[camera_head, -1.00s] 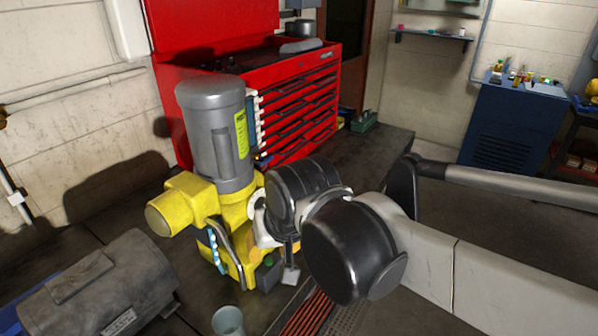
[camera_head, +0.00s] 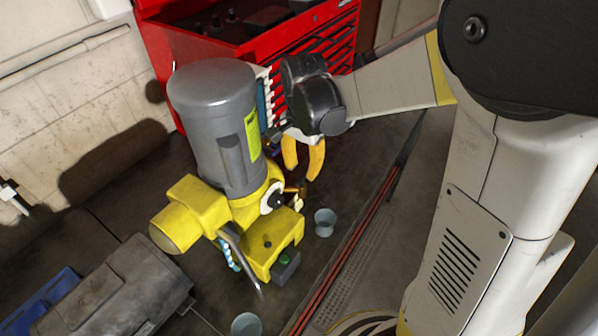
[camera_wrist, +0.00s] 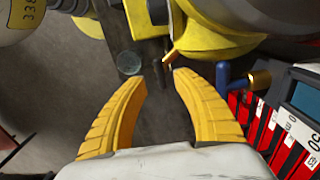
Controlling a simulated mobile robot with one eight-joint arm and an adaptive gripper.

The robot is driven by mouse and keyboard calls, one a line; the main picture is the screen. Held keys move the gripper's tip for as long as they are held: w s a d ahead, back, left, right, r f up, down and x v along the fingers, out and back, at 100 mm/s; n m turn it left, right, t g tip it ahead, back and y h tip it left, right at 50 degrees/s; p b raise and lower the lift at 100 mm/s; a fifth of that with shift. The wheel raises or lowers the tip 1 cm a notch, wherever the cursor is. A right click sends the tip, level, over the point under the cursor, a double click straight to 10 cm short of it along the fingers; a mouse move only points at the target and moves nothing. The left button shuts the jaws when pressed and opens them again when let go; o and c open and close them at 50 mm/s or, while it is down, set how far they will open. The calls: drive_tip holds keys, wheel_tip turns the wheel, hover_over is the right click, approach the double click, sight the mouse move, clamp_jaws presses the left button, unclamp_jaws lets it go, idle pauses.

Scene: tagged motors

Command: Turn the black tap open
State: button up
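A yellow machine (camera_head: 272,244) with an upright grey motor (camera_head: 212,130) stands on the dark bench. I cannot clearly make out a black tap in either view. My gripper (camera_head: 301,173) is open and empty, its yellow fingers pointing down just beyond the fitting, right of the motor. In the wrist view my gripper (camera_wrist: 161,77) has a clear gap between its fingertips, with yellow machine parts (camera_wrist: 215,42) just ahead.
A grey cup (camera_head: 325,222) stands right of the machine and another cup (camera_head: 246,325) stands in front. A red tool chest (camera_head: 250,45) is behind. In the wrist view, a blue-and-brass part (camera_wrist: 245,80) is close to the right finger.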

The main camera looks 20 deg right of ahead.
sight(302, 177)
wheel_tip(302, 177, down, 5)
drive_tip(key=shift+w+b, duration=0.1)
drive_tip(key=shift+b, duration=0.35)
drive_tip(key=shift+c, duration=0.5)
clamp_jaws()
